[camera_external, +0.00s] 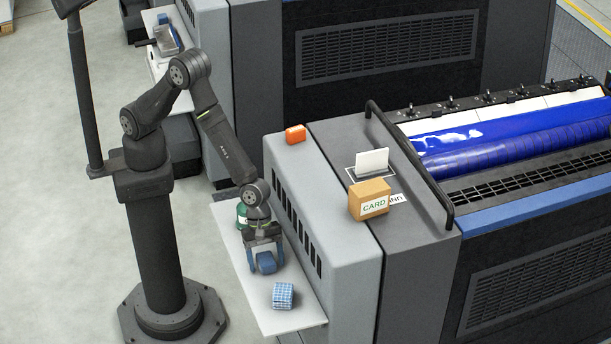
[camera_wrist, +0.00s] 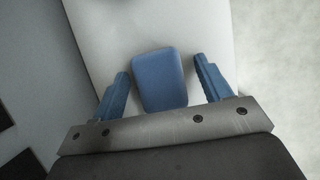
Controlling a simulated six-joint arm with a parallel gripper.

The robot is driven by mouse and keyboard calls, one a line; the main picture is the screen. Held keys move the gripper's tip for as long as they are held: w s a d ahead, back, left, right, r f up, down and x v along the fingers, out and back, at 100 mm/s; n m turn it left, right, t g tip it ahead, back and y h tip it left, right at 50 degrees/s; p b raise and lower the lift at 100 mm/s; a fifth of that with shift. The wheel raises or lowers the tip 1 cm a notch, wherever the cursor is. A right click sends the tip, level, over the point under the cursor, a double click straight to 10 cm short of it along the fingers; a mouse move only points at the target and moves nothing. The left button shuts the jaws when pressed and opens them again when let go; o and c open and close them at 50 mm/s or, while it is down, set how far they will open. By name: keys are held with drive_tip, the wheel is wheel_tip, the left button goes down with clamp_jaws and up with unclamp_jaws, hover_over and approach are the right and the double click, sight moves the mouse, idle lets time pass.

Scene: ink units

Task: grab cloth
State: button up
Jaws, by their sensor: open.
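A folded blue-and-white checked cloth (camera_external: 283,295) lies on the white shelf toward its near end in the external view. My gripper (camera_external: 266,264) is just behind it, pointing down at the shelf. It is open. A plain blue rounded block (camera_external: 265,262) sits between its fingers. In the wrist view my gripper (camera_wrist: 160,68) has its fingers apart, with the blue block (camera_wrist: 159,80) between them and a gap on each side. The checked cloth is not seen in the wrist view.
The white shelf (camera_external: 262,308) runs along the grey machine housing (camera_external: 330,235), which rises on its right. A green container (camera_external: 241,214) stands behind my gripper. An orange item (camera_external: 296,134) and a box marked CARD (camera_external: 369,199) sit on the machine.

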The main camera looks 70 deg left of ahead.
drive_tip(key=shift+c, duration=0.4)
drive_tip(key=c, duration=1)
